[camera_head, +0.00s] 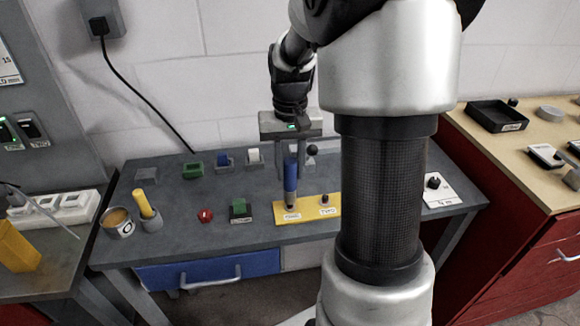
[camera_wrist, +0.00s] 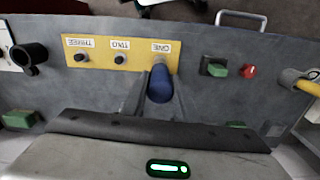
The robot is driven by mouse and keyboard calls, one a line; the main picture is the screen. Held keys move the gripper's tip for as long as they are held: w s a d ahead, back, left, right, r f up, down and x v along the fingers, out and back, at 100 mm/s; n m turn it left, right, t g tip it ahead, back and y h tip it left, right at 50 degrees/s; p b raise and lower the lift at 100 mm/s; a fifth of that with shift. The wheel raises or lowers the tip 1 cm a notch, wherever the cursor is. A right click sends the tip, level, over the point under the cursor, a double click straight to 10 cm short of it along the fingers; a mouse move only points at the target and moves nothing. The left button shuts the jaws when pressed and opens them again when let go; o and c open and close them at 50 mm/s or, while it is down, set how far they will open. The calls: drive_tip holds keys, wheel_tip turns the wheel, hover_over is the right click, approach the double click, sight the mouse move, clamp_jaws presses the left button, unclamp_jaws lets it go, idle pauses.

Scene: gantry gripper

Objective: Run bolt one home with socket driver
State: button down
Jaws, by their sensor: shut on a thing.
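The blue socket driver (camera_head: 290,178) stands upright in the jaws of my gripper (camera_head: 291,160). It also shows end-on in the wrist view (camera_wrist: 160,86), between the two fingers (camera_wrist: 159,92). The yellow plate (camera_head: 309,205) lies on the grey bench with labelled bolts. The driver's lower end is at the position marked ONE and covers bolt one; I cannot tell how far it is seated. Bolt two (camera_head: 325,199) stands bare beside it. Bolt three (camera_wrist: 81,58) shows in the wrist view; my arm hides it in the head view.
Left of the plate are a green block in a dark holder (camera_head: 240,210), a red knob (camera_head: 205,215), a yellow-handled tool in a cup (camera_head: 148,208) and a tin (camera_head: 117,222). Small coloured blocks line the bench's back. A white dial plate (camera_head: 440,191) is at right.

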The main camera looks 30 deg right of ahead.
drive_tip(key=shift+f, duration=0.1)
idle(0.3)
drive_tip(key=shift+f+b, duration=0.65)
drive_tip(key=shift+f, duration=0.1)
drive_tip(key=shift+r, duration=0.1)
drive_tip(key=shift+f+p, duration=0.45)
drive_tip(key=shift+p, duration=0.25)
idle(1.6)
idle(0.5)
drive_tip(key=shift+r+p, duration=2.9)
drive_tip(key=shift+r, duration=0.7)
